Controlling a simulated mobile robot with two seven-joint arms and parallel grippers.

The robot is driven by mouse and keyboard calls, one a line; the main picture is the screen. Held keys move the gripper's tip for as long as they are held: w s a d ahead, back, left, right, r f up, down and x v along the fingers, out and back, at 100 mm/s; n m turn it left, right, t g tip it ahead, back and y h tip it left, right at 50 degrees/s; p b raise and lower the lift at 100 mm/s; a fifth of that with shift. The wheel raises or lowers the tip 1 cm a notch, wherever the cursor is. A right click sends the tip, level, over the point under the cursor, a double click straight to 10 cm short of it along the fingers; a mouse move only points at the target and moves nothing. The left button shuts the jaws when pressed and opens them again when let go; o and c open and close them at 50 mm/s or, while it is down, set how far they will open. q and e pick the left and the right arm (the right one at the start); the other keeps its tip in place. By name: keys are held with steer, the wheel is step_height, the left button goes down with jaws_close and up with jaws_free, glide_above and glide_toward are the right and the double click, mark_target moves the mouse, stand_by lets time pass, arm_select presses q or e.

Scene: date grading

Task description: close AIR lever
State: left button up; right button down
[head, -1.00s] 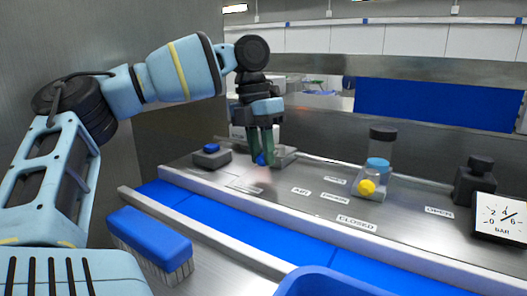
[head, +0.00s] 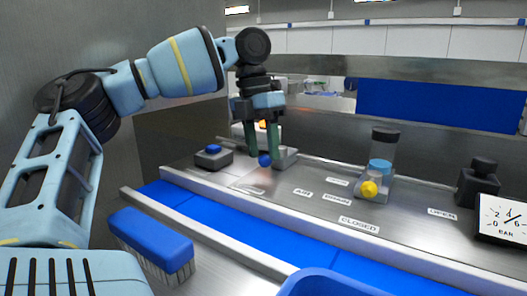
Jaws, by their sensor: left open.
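My left gripper (head: 263,154) is open, fingers pointing down, over the back of the metal panel. A small round blue knob (head: 264,160) shows at its fingertips, beside a grey block (head: 286,154); it looks like the AIR lever's knob, but its shaft cannot be made out. Whether the fingers touch the knob cannot be told. A small label that seems to read AIR (head: 303,194) lies on the panel to the right of the knob. A larger CLOSED label (head: 358,225) and an OPEN label (head: 441,213) lie further right. My right gripper is not in view.
A grey block with a blue button (head: 213,156) stands left of the gripper. A blue brush (head: 151,238) and a blue bin rim (head: 335,281) are in front, near the blue belt (head: 215,215).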

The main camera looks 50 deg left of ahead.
arm_select(q)
step_height(320, 180, up, 6)
steer(key=a, duration=0.1)
steer(key=shift+r, duration=0.2)
steer(key=shift+s+a+f, duration=0.1)
stand_by(0.9)
